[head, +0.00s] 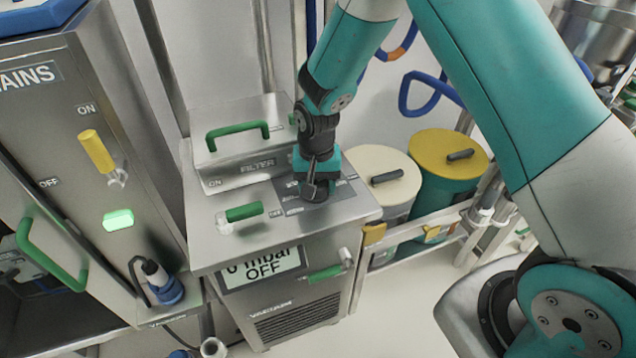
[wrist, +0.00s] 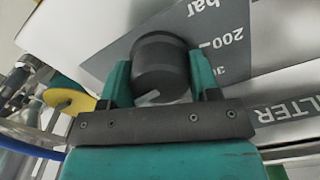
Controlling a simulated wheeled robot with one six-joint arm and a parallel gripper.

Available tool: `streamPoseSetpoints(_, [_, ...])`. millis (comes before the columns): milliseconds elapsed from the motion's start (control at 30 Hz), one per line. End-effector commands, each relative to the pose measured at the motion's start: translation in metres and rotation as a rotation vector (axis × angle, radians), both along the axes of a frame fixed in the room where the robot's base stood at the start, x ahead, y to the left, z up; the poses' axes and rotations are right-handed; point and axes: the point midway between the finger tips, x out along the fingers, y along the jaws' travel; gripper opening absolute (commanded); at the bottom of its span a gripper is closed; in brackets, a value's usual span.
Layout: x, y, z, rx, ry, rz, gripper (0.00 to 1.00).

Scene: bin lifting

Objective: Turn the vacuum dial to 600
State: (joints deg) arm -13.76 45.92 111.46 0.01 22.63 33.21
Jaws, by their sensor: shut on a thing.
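The vacuum dial (wrist: 160,68) is a black round knob with a light pointer line, seen in the wrist view on a dark grey scale plate (wrist: 215,40) with "bar" and "200" printed upside down. My gripper (wrist: 162,82) has its two teal fingers on either side of the knob, shut on it. In the head view my gripper (head: 316,182) points down onto the top of the vacuum unit (head: 235,240), over the scale plate (head: 290,207); the knob is mostly hidden there. The unit's display (head: 262,268) reads "0 mbar OFF". No 600 mark can be read.
A filter box (head: 245,172) with a green handle stands behind the dial. A green lever (head: 244,212) lies left of it. The mains cabinet (head: 75,130) has a yellow switch and lit green lamp. Lidded drums, one cream (head: 385,168), one yellow (head: 447,155), stand right.

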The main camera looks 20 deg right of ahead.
Motion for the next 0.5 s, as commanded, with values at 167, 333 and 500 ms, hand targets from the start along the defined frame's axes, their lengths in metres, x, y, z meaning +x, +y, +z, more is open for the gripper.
streamPoseSetpoints(167, [0.0008,-0.0003,0.0008,0.000,-0.002,-0.003,0.63])
streamPoseSetpoints(333, [0.0005,-0.0001,0.0005,0.000,-0.001,-0.002,0.81])
streamPoseSetpoints(500, [0.0003,0.0001,0.0006,0.000,-0.001,-0.001,0.81])
